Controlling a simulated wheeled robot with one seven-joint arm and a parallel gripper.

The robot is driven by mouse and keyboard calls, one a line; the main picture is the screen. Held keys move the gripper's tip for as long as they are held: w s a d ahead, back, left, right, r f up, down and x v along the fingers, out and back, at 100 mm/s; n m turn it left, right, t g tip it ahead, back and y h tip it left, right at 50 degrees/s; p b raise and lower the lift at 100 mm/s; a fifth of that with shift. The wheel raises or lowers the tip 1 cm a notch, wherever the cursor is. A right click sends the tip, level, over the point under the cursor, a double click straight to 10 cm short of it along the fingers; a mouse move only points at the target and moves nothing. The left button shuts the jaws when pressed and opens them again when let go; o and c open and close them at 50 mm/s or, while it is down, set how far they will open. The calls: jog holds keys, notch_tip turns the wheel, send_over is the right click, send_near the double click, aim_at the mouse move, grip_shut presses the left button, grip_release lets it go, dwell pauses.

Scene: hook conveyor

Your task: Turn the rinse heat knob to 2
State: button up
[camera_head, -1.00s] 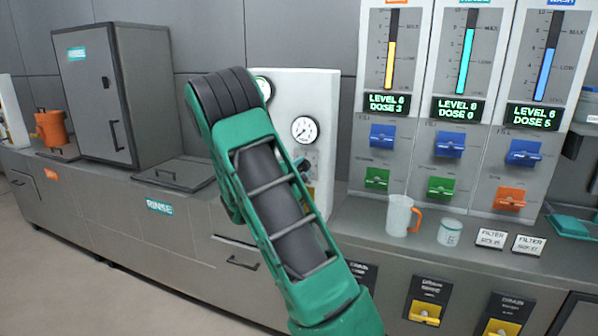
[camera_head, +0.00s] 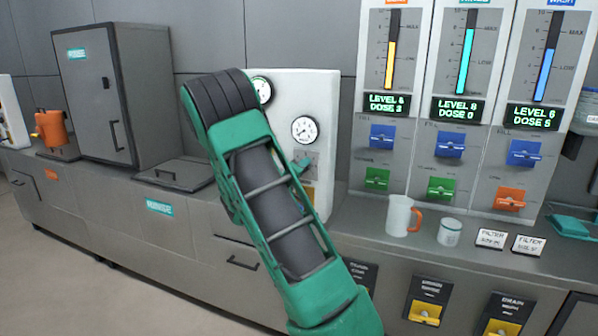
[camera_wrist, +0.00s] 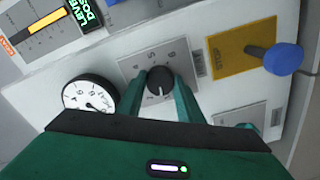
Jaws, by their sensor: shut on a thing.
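The knob (camera_wrist: 160,80) is a round black dial on a grey plate (camera_wrist: 128,68) with numbers around it, in the middle of the wrist view. A pale mark on the knob faces the bottom of that view. The small numbers are hard to read, and my fingers hide part of the dial. My gripper (camera_wrist: 159,90) has one green finger on each side of the knob and is shut on it. In the head view my arm hides most of the gripper, in front of the white panel (camera_head: 325,100).
A pressure gauge (camera_wrist: 91,97) sits beside the knob. A blue-ended lever (camera_wrist: 283,58) on a yellow plate (camera_wrist: 228,62) is on the other side. In the head view, a jug (camera_head: 399,215) and a cup (camera_head: 450,231) stand on the counter at right.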

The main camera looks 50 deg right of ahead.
jog(key=m, duration=0.6)
jog(key=shift+f, duration=0.35)
jog(key=shift+a, duration=0.1)
jog(key=o, duration=1.1)
jog(key=shift+c, duration=0.2)
jog(key=shift+r, duration=0.1)
jog(key=v, duration=1)
jog(key=shift+a, duration=0.3)
